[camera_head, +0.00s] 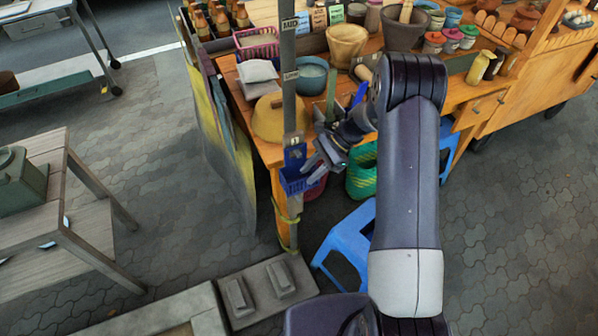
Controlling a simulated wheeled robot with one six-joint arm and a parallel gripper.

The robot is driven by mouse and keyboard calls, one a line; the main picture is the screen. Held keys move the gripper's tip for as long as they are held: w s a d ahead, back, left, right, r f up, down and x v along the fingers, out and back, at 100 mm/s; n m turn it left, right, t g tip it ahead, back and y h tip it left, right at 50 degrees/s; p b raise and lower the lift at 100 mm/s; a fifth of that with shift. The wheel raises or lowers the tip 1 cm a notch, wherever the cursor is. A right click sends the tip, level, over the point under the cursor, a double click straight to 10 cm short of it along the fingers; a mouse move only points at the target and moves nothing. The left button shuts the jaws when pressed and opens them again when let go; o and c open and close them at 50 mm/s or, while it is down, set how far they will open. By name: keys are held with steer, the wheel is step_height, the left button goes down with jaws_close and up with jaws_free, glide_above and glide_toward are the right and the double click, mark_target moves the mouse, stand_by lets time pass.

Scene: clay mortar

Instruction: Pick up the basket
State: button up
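A small blue plastic basket (297,184) hangs at the pole by the cart's front left corner. A pink basket (258,46) stands on the cart's top at the back left. My gripper (316,163) is in front of the cart's corner, just above and right of the blue basket. I cannot tell whether it touches that basket. The fingers are small and dark here, and whether they are open or shut is unclear.
A grey metal pole (290,90) rises left of my gripper. The wooden cart (490,105) carries mortars, bowls and jars. A blue stool (352,240) and a green woven bag (361,172) stand below. A wooden table (95,225) is at left.

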steer(key=shift+s+a+f, duration=0.1)
steer(key=shift+a+f, duration=0.2)
steer(key=shift+f, duration=0.05)
jaws_close()
